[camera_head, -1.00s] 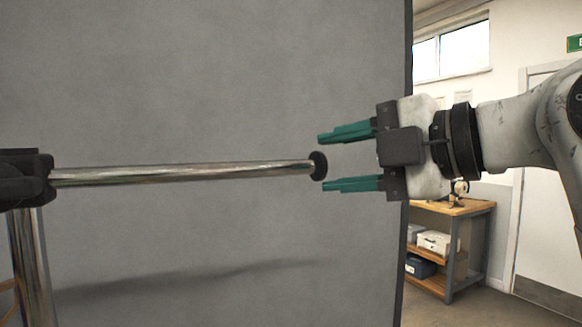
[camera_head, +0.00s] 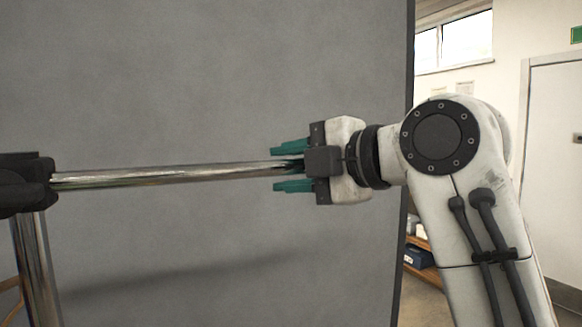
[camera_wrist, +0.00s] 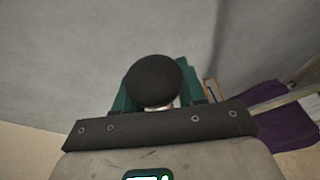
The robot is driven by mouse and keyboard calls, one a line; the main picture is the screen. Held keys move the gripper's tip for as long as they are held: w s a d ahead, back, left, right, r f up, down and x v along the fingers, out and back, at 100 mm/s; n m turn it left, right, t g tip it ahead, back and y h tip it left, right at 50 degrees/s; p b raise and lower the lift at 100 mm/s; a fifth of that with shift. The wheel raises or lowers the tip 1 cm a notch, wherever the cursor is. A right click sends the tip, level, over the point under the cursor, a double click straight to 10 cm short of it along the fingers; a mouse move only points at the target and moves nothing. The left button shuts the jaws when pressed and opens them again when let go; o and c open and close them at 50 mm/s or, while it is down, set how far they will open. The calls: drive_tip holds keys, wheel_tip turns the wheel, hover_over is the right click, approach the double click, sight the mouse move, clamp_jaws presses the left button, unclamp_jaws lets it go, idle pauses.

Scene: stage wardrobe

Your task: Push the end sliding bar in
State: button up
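The sliding bar (camera_head: 170,174) is a shiny chrome tube lying nearly level across the head view. Its left end enters a black clamp (camera_head: 25,184) on an upright chrome post (camera_head: 33,265). My gripper (camera_head: 276,168) is at the bar's right end, with its teal fingers apart, one above and one below the bar. The bar's tip reaches in between the fingers towards the palm, and its end cap is mostly hidden in the head view. In the wrist view the round black end cap (camera_wrist: 152,80) sits between the teal fingers, in front of the palm. Whether it touches the palm is unclear.
A large grey panel (camera_head: 200,80) stands behind the bar, with its dark edge behind my arm. A wooden shelf (camera_head: 422,272) shows partly behind my arm, and a white door (camera_head: 555,180) is at the right. In the wrist view, purple cloth (camera_wrist: 280,125) lies at the right.

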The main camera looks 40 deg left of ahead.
sight(119, 178)
clamp_jaws()
drive_tip(key=shift+w, duration=0.1)
drive_tip(key=s+a, duration=0.2)
drive_tip(key=s, duration=0.4)
drive_tip(key=s+a+b, duration=0.1)
drive_tip(key=s+a, duration=0.2)
drive_tip(key=s, duration=0.4)
drive_tip(key=s+a, duration=0.3)
drive_tip(key=s, duration=0.3)
drive_tip(key=shift+s+f+b, duration=0.1)
drive_tip(key=shift+s+b, duration=0.2)
drive_tip(key=shift+s, duration=0.1)
drive_tip(key=shift+o, duration=1)
unclamp_jaws()
